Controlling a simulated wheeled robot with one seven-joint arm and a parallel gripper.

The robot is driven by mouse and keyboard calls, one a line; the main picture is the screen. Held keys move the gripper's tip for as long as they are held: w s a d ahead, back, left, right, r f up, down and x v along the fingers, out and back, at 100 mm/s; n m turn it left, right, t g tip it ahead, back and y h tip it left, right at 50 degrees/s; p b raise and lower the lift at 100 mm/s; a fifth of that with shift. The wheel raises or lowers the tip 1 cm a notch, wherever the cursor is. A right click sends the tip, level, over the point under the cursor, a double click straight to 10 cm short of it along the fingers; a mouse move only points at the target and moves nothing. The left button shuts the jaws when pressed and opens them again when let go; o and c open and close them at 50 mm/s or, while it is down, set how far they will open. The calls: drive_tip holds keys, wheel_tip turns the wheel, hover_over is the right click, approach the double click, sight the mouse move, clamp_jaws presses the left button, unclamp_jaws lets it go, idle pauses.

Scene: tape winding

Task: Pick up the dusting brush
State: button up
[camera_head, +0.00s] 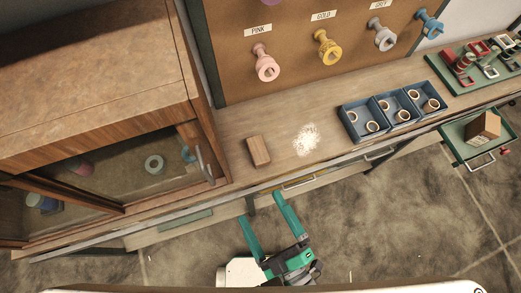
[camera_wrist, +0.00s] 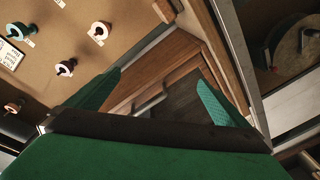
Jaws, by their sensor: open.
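A small brown wooden block (camera_head: 258,150) lies on the bench top, left of a pale scattered heap of crumbs (camera_head: 306,139). It looks like the back of the dusting brush, but no bristles show. My gripper (camera_head: 261,207) is green, open and empty. In the head view it appears in front of the bench edge, below the block.
A wooden glass-doored cabinet (camera_head: 95,80) stands left of the block. Blue bins (camera_head: 350,128) with tape rolls stand to the right. An open green drawer (camera_head: 463,150) juts out at far right. A pegboard (camera_head: 300,70) holding spools rises behind.

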drive_tip(key=a+n+g+y, duration=0.1)
drive_tip(key=n+g+y, duration=0.2)
drive_tip(key=n+y, duration=0.35)
drive_tip(key=m+g+h, duration=1.3)
drive_tip(key=m, duration=2.2)
approach(259, 149)
drive_tip(key=f, duration=0.1)
drive_tip(key=a+f, duration=0.1)
drive_tip(key=f, duration=0.2)
drive_tip(key=shift+a, duration=0.25)
drive_tip(key=shift+s+f, duration=0.1)
drive_tip(key=shift+f, duration=3)
